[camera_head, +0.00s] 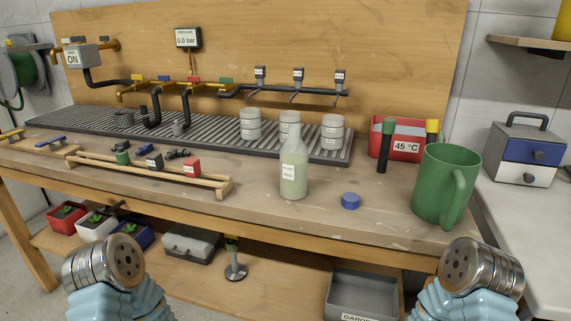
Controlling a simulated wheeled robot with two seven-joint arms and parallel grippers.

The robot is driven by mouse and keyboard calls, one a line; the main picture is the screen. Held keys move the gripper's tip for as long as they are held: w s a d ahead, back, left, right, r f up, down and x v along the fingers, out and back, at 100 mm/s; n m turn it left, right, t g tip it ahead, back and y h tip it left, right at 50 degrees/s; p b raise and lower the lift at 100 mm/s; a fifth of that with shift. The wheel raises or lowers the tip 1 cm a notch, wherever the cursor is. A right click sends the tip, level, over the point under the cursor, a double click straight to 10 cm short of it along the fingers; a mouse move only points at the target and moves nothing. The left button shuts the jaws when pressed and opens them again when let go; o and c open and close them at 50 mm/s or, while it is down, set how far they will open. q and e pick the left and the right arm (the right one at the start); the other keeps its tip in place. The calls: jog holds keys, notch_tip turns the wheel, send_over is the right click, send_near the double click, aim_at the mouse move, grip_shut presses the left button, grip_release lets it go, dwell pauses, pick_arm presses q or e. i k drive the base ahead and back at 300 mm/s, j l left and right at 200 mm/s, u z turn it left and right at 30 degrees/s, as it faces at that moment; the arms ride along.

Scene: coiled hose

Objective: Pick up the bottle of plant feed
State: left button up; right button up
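The bottle of plant feed (298,187) stands upright on the wooden workbench (250,207), right of the middle in the head view. It is clear with pale green liquid, a narrow neck and a white label. A round blue cap (350,201) lies on the bench to its right, apart from it. Silver and light blue parts of my two arms show at the bottom left and bottom right, well in front of the bottle and not touching it. No fingers of either gripper show.
A large green jug (434,187) stands right of the cap. A red box (396,151) reading 45 °C is behind. White pots (250,127) stand on the grated tray behind the bottle. A wooden rack (130,171) lies left. Bench around the bottle's front is clear.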

aim_at(294, 152)
jog(key=k+j+u, duration=0.15)
jog(key=j, duration=0.15)
jog(key=k+j+u, duration=0.1)
jog(key=j, duration=0.25)
jog(key=k+j+u, duration=0.15)
jog(key=j, duration=0.2)
jog(key=k+j+u, duration=0.15)
jog(key=j, duration=0.2)
jog(key=i+l, duration=0.35)
jog(key=l, duration=0.1)
